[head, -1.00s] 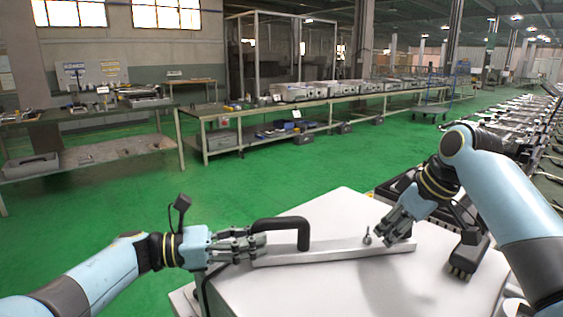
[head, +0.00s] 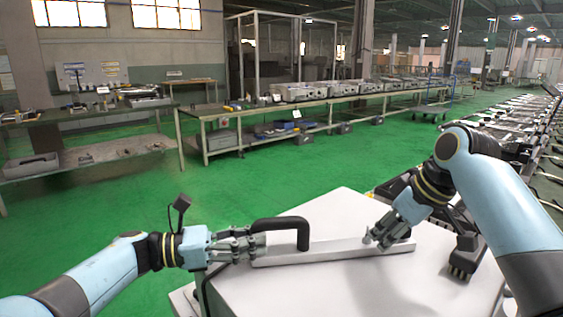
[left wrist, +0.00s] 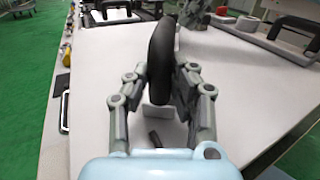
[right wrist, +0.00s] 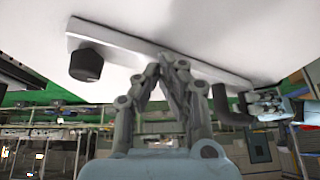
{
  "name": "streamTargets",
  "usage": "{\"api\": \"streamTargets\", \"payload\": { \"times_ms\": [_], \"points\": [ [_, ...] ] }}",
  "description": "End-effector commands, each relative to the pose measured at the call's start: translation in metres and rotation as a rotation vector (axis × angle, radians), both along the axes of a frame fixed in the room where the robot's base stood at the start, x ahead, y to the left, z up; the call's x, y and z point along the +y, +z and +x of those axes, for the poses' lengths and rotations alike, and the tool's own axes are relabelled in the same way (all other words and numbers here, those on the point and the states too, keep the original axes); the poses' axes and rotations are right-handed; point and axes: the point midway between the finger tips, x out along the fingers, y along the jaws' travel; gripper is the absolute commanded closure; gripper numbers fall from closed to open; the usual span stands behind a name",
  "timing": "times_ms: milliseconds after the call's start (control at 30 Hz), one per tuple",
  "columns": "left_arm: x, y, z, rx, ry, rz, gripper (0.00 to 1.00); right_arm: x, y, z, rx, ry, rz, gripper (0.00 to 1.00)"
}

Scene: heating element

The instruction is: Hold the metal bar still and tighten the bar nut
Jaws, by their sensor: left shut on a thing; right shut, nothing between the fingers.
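The pale metal bar (head: 330,249) lies across the white casing. A black arched handle (head: 281,223) rises at its left part. My left gripper (head: 259,246) is shut on the handle; the left wrist view shows the handle (left wrist: 160,62) between the fingers. My right gripper (head: 372,240) is shut and empty, its fingertips low at the bar's right part, where they cover the small bar nut in the head view. In the right wrist view the closed fingertips (right wrist: 168,60) are at the bar (right wrist: 130,43); the nut cannot be made out there.
The white casing top (head: 300,290) is clear in front of the bar. In the right wrist view a black knob-like part (right wrist: 86,64) shows near one bar end. A black part (head: 464,263) stands at the casing's right. Workbenches (head: 235,112) stand far off across the green floor.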

Motion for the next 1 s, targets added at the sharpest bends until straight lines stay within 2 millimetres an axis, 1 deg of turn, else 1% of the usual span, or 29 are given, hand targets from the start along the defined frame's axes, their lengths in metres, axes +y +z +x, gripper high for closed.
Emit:
{"api": "streamTargets", "payload": {
  "times_ms": [100, 467, 733, 867, 1000],
  "points": [
    [-0.001, 0.001, 0.0, 0.0, -0.001, -0.002, 1.0, 0.003, -0.001, -0.002, 0.004, 0.003, 0.005, 1.0],
    [-0.002, 0.001, 0.0, -0.001, -0.001, -0.003, 1.0, 0.003, -0.002, -0.002, 0.004, 0.002, 0.004, 1.0],
    [-0.001, 0.001, 0.0, -0.001, -0.001, -0.003, 1.0, 0.0, 0.0, -0.009, 0.003, 0.002, 0.003, 1.0],
    [-0.001, 0.001, 0.0, -0.002, -0.001, -0.003, 1.0, 0.0, 0.01, -0.008, 0.0, 0.002, 0.003, 1.0],
    [-0.001, 0.001, 0.0, -0.002, -0.001, -0.003, 1.0, 0.0, 0.029, -0.007, -0.001, 0.002, 0.003, 1.0]
  ]
}}
